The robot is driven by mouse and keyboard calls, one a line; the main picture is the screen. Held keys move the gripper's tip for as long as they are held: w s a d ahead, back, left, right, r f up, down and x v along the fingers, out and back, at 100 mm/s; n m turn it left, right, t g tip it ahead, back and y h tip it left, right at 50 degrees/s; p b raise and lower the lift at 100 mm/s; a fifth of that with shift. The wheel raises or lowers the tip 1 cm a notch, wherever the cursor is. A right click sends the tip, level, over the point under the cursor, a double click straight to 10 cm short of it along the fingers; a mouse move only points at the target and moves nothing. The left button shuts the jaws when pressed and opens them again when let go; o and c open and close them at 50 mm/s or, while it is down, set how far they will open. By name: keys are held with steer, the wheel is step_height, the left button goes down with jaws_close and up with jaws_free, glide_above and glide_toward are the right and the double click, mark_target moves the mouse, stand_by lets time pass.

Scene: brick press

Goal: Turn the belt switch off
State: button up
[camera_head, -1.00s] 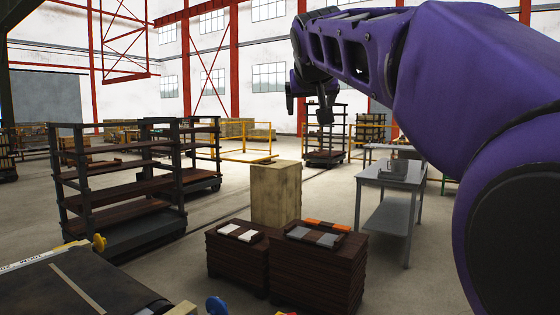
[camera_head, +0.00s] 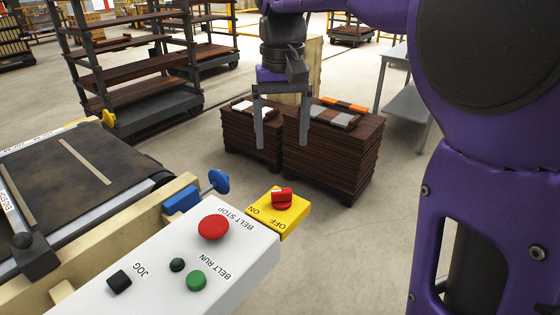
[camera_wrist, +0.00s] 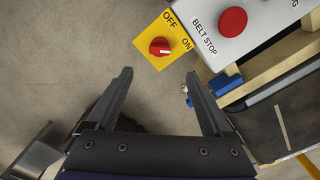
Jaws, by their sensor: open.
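The belt switch is a red rotary knob (camera_head: 282,197) on a yellow plate (camera_head: 290,216) marked ON and OFF, at the end of the white control panel. In the wrist view the knob (camera_wrist: 159,47) lies just ahead of my fingertips, roughly centred between them. Its white mark shows on the right, seemingly toward the ON label. My gripper (camera_head: 282,142) is open and empty, fingers pointing down, beyond the switch in the head view and apart from it. Both fingers also show in the wrist view (camera_wrist: 158,76).
The white panel (camera_head: 160,250) carries a red belt stop button (camera_head: 214,228), a green belt run button (camera_head: 197,281) and a black jog button (camera_head: 119,280). The conveyor belt (camera_head: 75,175) lies left. Brown stacks (camera_head: 330,160) stand behind my gripper. Floor is open right of the switch.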

mark_target(282, 190)
step_height(282, 190, down, 13)
steer(key=shift+r+b, duration=0.15)
steer(key=shift+b, duration=1)
jaws_close()
